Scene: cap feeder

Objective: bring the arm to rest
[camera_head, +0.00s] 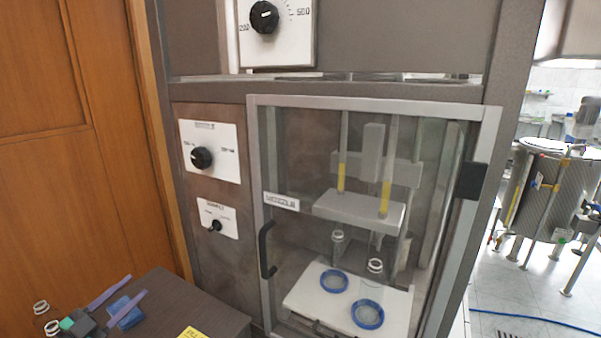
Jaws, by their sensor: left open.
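My left gripper (137,285) is at the lower left, its two purple fingers apart and pointing up and right over the dark table. A blue object (123,312) shows between and beneath the fingers; I cannot tell whether they touch it. Two small clear glass pieces (41,307) stand left of the gripper. My right gripper is out of view.
A dark machine with a closed glass door (267,250) stands ahead. Inside are bottles (375,268), blue rings (367,313) and a white platform (300,292). The dark table (205,305) carries a yellow note (192,333). A wooden door (60,190) is at left.

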